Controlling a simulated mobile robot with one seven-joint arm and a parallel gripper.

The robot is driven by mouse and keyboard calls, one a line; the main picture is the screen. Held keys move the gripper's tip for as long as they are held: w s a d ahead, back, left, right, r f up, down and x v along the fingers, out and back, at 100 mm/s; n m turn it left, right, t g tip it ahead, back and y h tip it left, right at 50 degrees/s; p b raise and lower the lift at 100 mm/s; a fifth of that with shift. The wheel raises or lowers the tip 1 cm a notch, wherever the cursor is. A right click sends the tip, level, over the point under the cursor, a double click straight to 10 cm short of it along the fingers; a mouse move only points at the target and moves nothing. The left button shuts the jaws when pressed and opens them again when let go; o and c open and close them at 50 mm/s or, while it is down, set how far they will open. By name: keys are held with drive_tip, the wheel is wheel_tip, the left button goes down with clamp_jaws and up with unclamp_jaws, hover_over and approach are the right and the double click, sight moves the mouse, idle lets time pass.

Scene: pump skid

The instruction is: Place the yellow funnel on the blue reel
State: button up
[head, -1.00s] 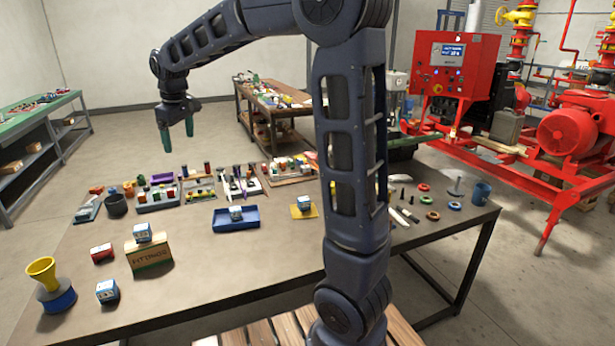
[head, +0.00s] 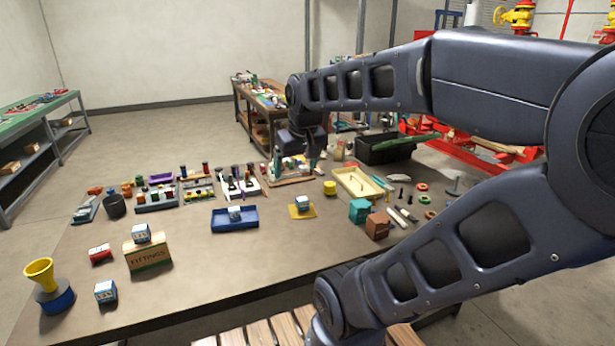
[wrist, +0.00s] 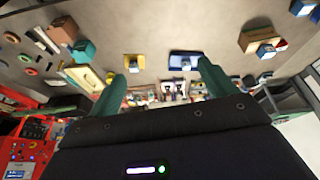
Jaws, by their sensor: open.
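The yellow funnel (head: 40,271) is at the left front corner of the table in the head view, wide mouth up. It stands at the blue reel (head: 60,302), its narrow end down at the reel's top; it looks seated on it, though the exact contact is too small to tell. My gripper (head: 296,168) is far from both, above the back middle of the table. In the wrist view my gripper (wrist: 162,72) has its two green fingers wide apart with nothing between them. I cannot make out the funnel or reel in the wrist view.
A fittings box (head: 148,252) with a block on top, a red block (head: 100,252) and a blue-white block (head: 106,292) stand near the funnel. A blue tray (head: 236,222) and a cream tray (head: 358,186) lie further right. The front middle of the table is clear.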

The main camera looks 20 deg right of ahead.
drive_tip(key=shift+m, duration=0.6)
drive_tip(key=s, duration=0.1)
drive_tip(key=s+d+f, duration=0.1)
drive_tip(key=s+f, duration=0.1)
drive_tip(key=shift+s+d+f, duration=0.1)
drive_tip(key=shift+s+d, duration=0.05)
drive_tip(key=shift+d, duration=0.2)
